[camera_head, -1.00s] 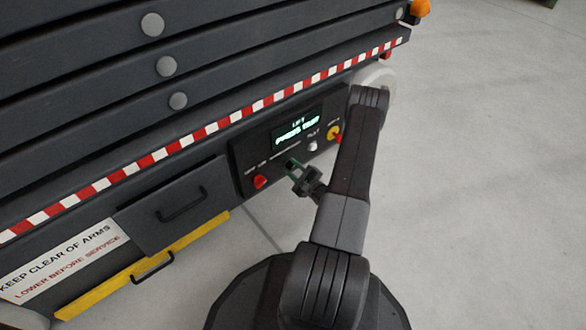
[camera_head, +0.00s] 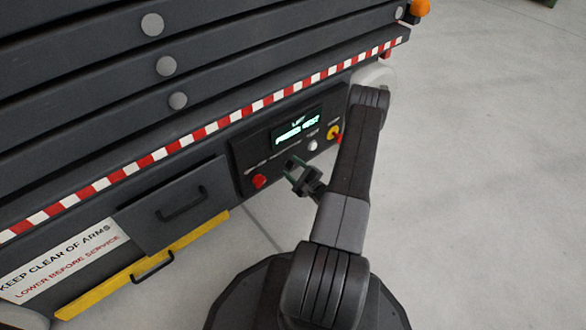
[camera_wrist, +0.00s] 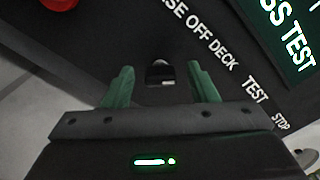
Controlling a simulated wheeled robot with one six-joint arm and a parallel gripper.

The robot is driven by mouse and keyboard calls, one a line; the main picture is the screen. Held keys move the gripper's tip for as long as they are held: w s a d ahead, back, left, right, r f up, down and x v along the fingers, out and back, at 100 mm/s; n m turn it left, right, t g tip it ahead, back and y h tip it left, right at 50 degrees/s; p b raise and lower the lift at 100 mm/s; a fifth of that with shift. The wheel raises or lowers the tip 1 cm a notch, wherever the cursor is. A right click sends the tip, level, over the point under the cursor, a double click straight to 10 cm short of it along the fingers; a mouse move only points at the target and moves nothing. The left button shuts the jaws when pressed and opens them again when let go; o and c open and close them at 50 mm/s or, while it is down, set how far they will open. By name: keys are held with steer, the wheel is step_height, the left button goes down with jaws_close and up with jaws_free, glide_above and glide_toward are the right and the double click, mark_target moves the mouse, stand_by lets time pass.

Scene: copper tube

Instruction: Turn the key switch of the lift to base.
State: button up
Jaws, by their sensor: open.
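The lift's dark control panel (camera_head: 243,165) is in the head view, low on the lift's side. In the wrist view the key switch (camera_wrist: 160,74), a small dark and silvery piece, sits on the panel beside the lettering "…SE OFF DECK". My gripper (camera_wrist: 160,69) is open, with one green finger on each side of the switch. A gap shows between each finger and the switch; whether the fingers reach its depth I cannot tell. In the head view my gripper (camera_head: 294,168) is in front of the panel and hides the switch. The key's setting is unclear.
The panel carries a lit green display (camera_head: 298,131), a red knob (camera_head: 259,181), a white button (camera_head: 312,145) and a yellow and red stop button (camera_head: 334,132). A grey drawer (camera_head: 172,205) with a handle is left of it. Open floor lies right.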

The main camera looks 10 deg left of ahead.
steer(key=p+v, duration=0.3)
steer(key=v, duration=1)
steer(key=shift+s+d+p, duration=0.25)
steer(key=shift+p, duration=0.15)
steer(key=shift+w+a, duration=0.1)
steer(key=b+x, duration=0.4)
steer(key=x, duration=0.9)
steer(key=shift+w+a, duration=0.2)
steer(key=shift+a, duration=0.05)
steer(key=shift+d, duration=0.1)
